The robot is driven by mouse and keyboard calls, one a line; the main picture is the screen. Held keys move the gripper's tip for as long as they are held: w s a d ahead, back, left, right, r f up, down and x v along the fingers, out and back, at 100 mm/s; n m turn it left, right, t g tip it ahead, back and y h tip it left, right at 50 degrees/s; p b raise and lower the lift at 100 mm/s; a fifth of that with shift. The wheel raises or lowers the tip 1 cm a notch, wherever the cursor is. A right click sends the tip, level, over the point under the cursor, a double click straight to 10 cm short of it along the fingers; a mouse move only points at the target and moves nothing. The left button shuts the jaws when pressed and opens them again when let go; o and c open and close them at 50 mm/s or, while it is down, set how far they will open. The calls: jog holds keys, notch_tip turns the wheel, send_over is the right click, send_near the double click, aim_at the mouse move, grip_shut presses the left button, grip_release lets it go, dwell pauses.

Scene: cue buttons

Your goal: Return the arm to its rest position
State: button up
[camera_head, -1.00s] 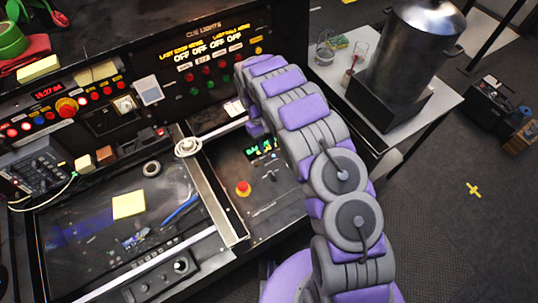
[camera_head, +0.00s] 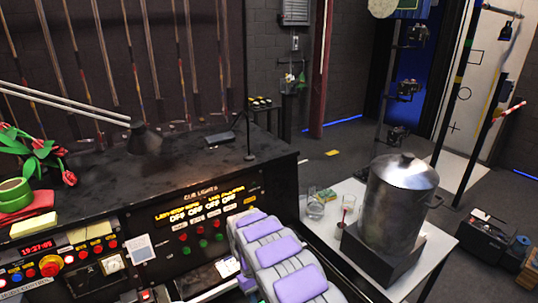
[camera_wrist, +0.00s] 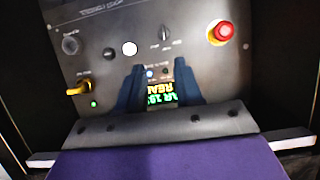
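My arm reaches forward over the black cue console (camera_head: 150,190) in the head view, its purple and grey links covering the panel's lower right part. In the wrist view my gripper (camera_wrist: 158,75) shows as two dark fingers standing apart with nothing between them. Behind the gap is a grey control panel (camera_wrist: 85,35) with a small lit display (camera_wrist: 160,97) partly hidden by the fingers. The panel carries a red button (camera_wrist: 221,31), a yellow lever (camera_wrist: 78,89) and several black knobs. The distance from fingertips to panel is hard to tell. My gripper is hidden in the head view.
A white table (camera_head: 439,242) with a large metal urn (camera_head: 395,205) stands close to the arm's right. The cue lights (camera_head: 205,205) read OFF. A desk lamp (camera_head: 143,137) and red flowers (camera_head: 35,155) are on the left.

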jog(key=s+d+r+m, duration=0.2)
jog(key=s+d+r, duration=0.5)
jog(key=r, duration=0.4)
jog(key=s+d+r+m, duration=0.2)
jog(key=s+d+r, duration=0.5)
jog(key=r, duration=0.5)
jog(key=s+d+r+m+t+y, duration=0.1)
jog(key=s+d+r, duration=0.1)
jog(key=s, duration=1)
jog(key=s+d+r+m+t+y, duration=0.1)
jog(key=s, duration=1.1)
jog(key=shift+s+d+r+m+y, duration=0.15)
jog(key=shift+d+r+m+y, duration=0.15)
jog(key=shift+d+r, duration=0.1)
jog(key=shift+d, duration=0.1)
